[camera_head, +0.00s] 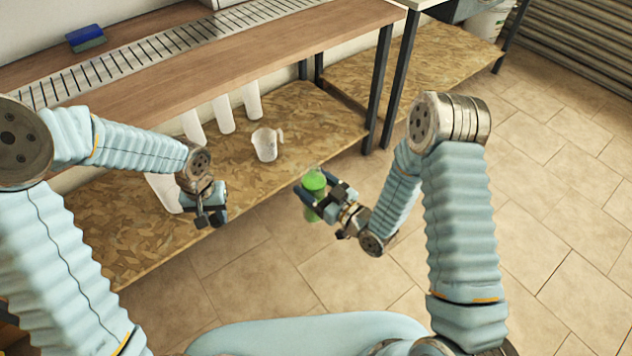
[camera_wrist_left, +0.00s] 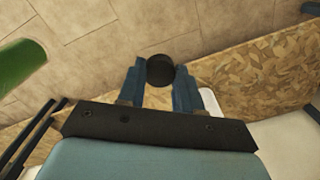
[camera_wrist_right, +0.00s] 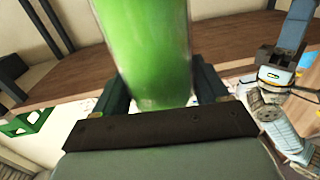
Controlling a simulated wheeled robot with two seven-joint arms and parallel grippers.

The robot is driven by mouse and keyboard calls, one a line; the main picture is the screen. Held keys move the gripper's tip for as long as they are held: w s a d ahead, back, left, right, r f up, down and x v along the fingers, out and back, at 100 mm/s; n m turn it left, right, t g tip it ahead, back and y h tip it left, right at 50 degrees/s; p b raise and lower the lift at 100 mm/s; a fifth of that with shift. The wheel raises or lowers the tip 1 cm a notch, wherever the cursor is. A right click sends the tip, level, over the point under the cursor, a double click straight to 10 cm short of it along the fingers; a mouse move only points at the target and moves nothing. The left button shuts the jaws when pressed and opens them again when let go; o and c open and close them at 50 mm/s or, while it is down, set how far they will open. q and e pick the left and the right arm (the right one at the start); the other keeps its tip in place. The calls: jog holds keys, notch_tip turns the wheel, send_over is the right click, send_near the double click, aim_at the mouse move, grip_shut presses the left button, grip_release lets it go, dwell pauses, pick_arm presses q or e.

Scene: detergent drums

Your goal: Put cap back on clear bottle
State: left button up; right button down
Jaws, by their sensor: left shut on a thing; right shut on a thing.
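A clear bottle with green contents (camera_head: 314,185) is held in my right gripper (camera_head: 325,198), to the right of my left gripper and in front of the shelf. The bottle fills the middle of the right wrist view (camera_wrist_right: 148,50), between the two fingers. My left gripper (camera_head: 211,215) is shut on a small round black cap (camera_wrist_left: 160,70), which sits between its fingertips in the left wrist view. The cap and bottle are apart. Part of the green bottle also shows at the upper left of the left wrist view (camera_wrist_left: 18,65).
A low chipboard shelf (camera_head: 150,235) under the wooden bench (camera_head: 180,80) holds a white jug (camera_head: 266,144) and several white cylinders (camera_head: 222,114). A blue and green sponge (camera_head: 86,38) lies on the bench. The tiled floor (camera_head: 560,220) at the right is clear.

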pick_arm(q)
jog(key=w+d+r, duration=0.7)
jog(key=d+r, duration=0.1)
jog(key=d, duration=0.3)
jog(key=d+r+m, duration=0.1)
jog(key=d+r, duration=0.9)
jog(key=d, duration=0.3)
jog(key=shift+s+d, duration=0.3)
jog(key=shift+d, duration=0.1)
jog(key=shift+f, duration=2.05)
jog(key=shift+s+f, duration=0.1)
jog(key=shift+f, duration=0.8)
jog(key=shift+f, duration=0.55)
